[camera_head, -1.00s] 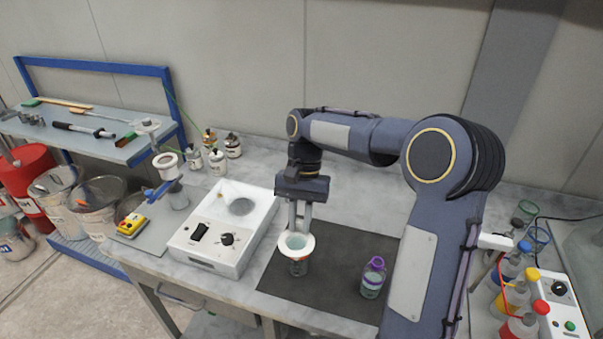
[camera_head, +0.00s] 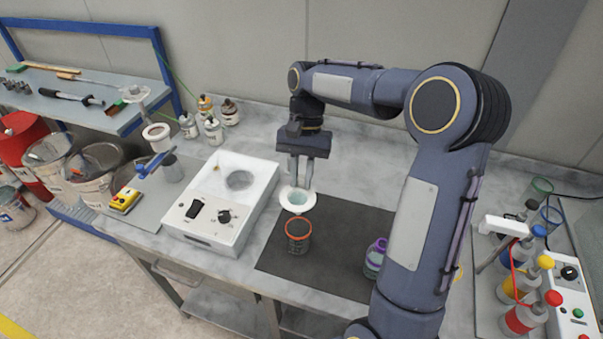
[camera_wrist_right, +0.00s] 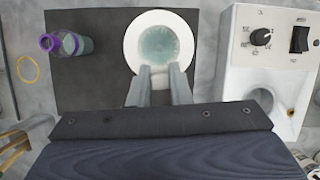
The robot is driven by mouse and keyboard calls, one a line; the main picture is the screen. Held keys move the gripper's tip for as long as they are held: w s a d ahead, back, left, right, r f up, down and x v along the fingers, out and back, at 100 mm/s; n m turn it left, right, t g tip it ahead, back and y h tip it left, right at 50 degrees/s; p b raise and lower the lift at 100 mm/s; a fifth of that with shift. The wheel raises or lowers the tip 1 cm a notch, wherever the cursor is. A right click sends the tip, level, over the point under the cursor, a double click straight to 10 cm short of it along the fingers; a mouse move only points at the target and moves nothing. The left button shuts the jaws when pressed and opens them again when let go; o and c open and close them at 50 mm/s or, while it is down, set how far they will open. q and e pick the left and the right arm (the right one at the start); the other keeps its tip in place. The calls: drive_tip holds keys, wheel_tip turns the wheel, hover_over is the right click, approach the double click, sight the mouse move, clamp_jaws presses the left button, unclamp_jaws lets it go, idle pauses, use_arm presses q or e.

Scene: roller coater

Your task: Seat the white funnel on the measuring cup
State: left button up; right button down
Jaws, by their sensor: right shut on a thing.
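The white funnel (camera_head: 297,199), a wide white ring with a pale green middle, is held by its rim in my right gripper (camera_head: 299,184). In the head view it is apart from the measuring cup and appears above or behind it. The measuring cup (camera_head: 298,240), dark with an orange rim, stands upright on the black mat with its mouth uncovered in that view. In the right wrist view the funnel (camera_wrist_right: 159,47) sits beyond the fingers of my right gripper (camera_wrist_right: 159,76), and the cup cannot be made out, probably hidden by the funnel. My left gripper is not in view.
A white device with knobs (camera_head: 222,205) is left of the mat. Bottles with coloured caps (camera_head: 520,285) stand at right. The counter behind the mat is clear.

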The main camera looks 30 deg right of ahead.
sight(301, 187)
drive_tip(key=shift+f+b, duration=1.1)
drive_tip(key=shift+f, duration=1.15)
drive_tip(key=shift+f, duration=0.4)
drive_tip(key=shift+f+b, duration=1.05)
drive_tip(key=shift+f, duration=1.25)
drive_tip(key=shift+r, duration=0.2)
drive_tip(key=shift+r+p, duration=0.35)
drive_tip(key=shift+p, duration=0.1)
drive_tip(key=shift+r+p, duration=0.45)
